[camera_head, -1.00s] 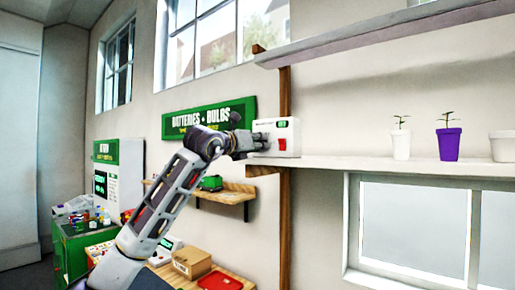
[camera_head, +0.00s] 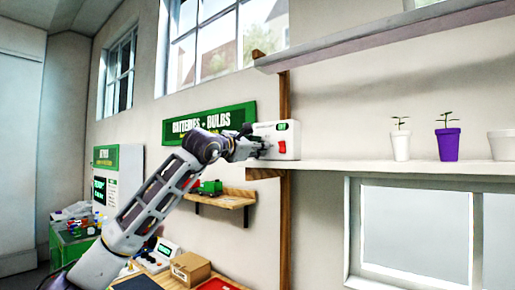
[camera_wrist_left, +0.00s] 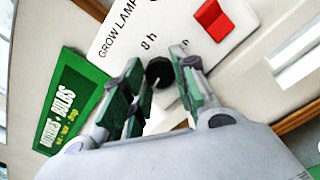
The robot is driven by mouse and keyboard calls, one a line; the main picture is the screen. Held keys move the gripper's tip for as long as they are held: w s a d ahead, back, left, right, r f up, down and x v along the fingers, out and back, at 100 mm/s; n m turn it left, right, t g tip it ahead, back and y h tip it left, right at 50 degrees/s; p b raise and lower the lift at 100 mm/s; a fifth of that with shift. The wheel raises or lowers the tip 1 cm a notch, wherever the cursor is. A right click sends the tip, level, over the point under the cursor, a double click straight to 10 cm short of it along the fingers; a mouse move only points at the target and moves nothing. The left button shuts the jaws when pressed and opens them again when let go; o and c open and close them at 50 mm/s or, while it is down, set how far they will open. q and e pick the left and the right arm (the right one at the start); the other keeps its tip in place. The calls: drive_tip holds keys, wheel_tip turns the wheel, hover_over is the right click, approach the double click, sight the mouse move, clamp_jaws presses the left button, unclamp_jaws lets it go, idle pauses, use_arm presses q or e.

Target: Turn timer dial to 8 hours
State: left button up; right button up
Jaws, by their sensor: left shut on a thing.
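The white grow lamp timer box (camera_head: 283,133) stands at the left end of the wall shelf. It has a small green display and a red rocker switch (camera_head: 282,147). In the left wrist view the black round dial (camera_wrist_left: 160,71) sits below the printed "8 h" mark. The red switch (camera_wrist_left: 212,19) is up and to the right of it. My left gripper (camera_head: 262,146) is at the box's front, its fingers on either side of the dial and shut on it. My right gripper is not in view.
The shelf (camera_head: 400,167) also holds several pots, two with seedlings. A green "Batteries + Bulbs" sign (camera_head: 208,122) hangs behind my left arm. A small wooden shelf (camera_head: 228,199) and a cardboard box (camera_head: 190,268) are lower down. An upper shelf (camera_head: 390,36) runs above.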

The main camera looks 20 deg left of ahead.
use_arm(q)
drive_tip(key=shift+m+h+p, duration=0.3)
drive_tip(key=shift+m, duration=3.8)
drive_tip(key=shift+f, duration=0.1)
drive_tip(key=o, duration=1.1)
drive_tip(key=shift+c, duration=0.2)
drive_tip(key=v, duration=1.2)
drive_tip(key=shift+r, duration=0.2)
